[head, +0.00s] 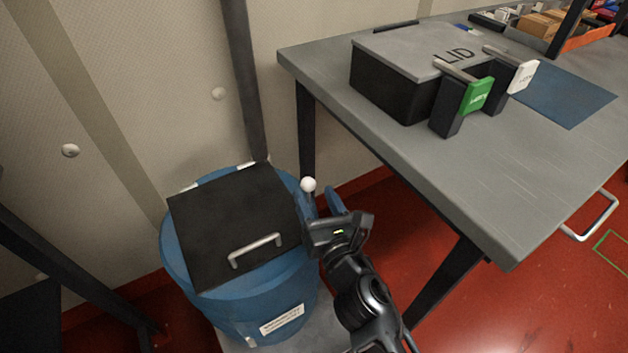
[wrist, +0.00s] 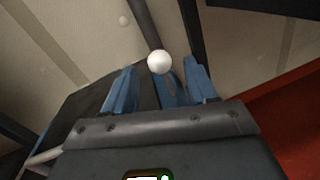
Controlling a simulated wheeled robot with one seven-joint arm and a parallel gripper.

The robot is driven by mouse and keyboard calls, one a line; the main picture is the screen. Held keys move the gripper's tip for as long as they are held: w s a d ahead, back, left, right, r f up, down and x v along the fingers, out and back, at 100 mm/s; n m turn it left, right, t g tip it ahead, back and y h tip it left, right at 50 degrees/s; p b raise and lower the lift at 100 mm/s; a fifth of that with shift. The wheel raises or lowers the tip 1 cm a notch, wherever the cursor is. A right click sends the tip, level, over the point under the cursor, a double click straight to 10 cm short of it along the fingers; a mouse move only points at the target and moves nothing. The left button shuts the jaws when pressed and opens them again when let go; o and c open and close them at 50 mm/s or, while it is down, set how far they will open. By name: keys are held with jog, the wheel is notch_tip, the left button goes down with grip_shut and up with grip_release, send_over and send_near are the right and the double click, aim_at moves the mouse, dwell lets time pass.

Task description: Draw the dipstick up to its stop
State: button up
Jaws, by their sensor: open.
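The dipstick's white ball knob (head: 308,184) stands at the right rim of a blue drum (head: 290,318) in the head view. In the wrist view the knob (wrist: 160,62) shows between my two blue fingers, around the level of their tips. My gripper (head: 322,196) is open, its fingers apart on either side of the knob's line; it also shows in the wrist view (wrist: 159,80). I see a gap between the knob and each finger. The dipstick's shaft is hidden, and I cannot tell how far it is drawn.
A black lid (head: 225,215) with a metal handle covers the drum's top. A grey table (head: 500,185) stands at right, its edge and leg close to my arm. It bears a black box (head: 395,80) with a grey lid. A wall and dark post stand behind.

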aim_at(311, 189)
jog(key=shift+x, duration=2.5)
jog(key=shift+c, duration=0.4)
grip_shut()
